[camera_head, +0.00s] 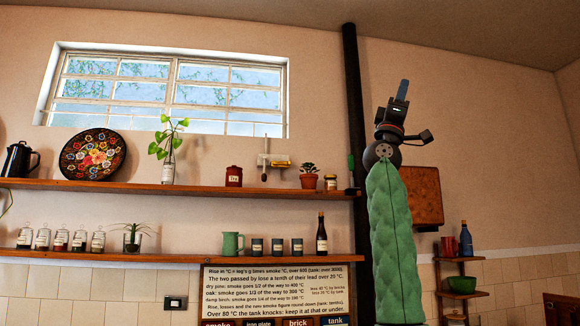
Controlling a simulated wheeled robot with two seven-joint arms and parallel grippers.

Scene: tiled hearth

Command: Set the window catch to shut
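The window (170,88) is high on the left wall, with a pale frame and several panes. My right gripper is out of view.
The upper shelf (100,184) holds a kettle, painted plate, plants, red tin (234,176) and jar. The lower shelf (160,256) holds jars, a green jug and a bottle. A black vertical pipe (353,90) stands between my arm and the fitting.

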